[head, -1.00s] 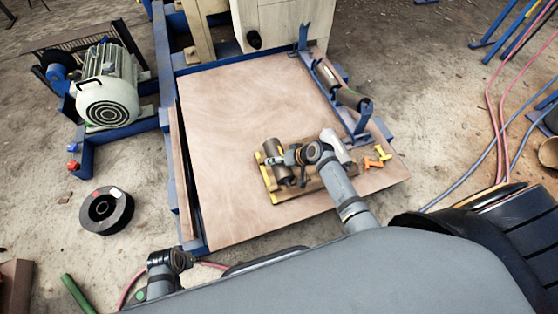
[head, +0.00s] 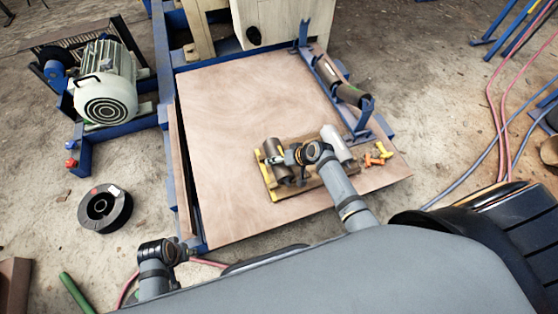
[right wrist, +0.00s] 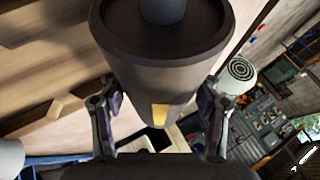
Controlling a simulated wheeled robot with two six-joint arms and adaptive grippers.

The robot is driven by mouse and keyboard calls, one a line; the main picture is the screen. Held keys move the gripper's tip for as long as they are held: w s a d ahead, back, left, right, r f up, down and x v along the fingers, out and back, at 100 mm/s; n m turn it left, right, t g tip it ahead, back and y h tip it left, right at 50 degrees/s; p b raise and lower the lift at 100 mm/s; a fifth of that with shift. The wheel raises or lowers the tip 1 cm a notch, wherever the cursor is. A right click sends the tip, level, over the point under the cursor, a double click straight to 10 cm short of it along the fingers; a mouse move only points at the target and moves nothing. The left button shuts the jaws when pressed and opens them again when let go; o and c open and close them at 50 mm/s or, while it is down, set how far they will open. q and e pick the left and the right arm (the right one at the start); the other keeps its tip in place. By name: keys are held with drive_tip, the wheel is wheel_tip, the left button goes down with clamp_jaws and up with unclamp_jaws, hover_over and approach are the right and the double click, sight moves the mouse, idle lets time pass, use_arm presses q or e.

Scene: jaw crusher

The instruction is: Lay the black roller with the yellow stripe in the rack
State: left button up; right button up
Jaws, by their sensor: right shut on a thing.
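The black roller with the yellow stripe (right wrist: 165,75) fills the middle of the right wrist view, its yellow mark low on its side. My right gripper (right wrist: 160,105) has a finger on each side of it and is shut on it. In the head view the dark roller (head: 274,150) is at the left end of a low wooden rack with yellow edges (head: 269,184), with my right gripper (head: 277,160) at it. Whether the roller touches the rack is hard to tell. A white roller (head: 336,144) lies at the rack's right end. My left gripper is out of view.
The rack stands on a wide wooden board (head: 230,120). A blue bracket frame (head: 366,108) with a dark roller (head: 349,95) stands along its right edge. Orange and yellow small parts (head: 378,154) lie right of the rack. The board's left side is clear.

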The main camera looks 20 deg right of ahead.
drive_tip(key=shift+r, duration=0.15)
idle(0.8)
drive_tip(key=shift+p, duration=0.45)
idle(0.3)
drive_tip(key=shift+f+b, duration=0.95)
drive_tip(key=shift+f, duration=0.65)
drive_tip(key=o, duration=1.7)
drive_tip(key=shift+o, duration=0.9)
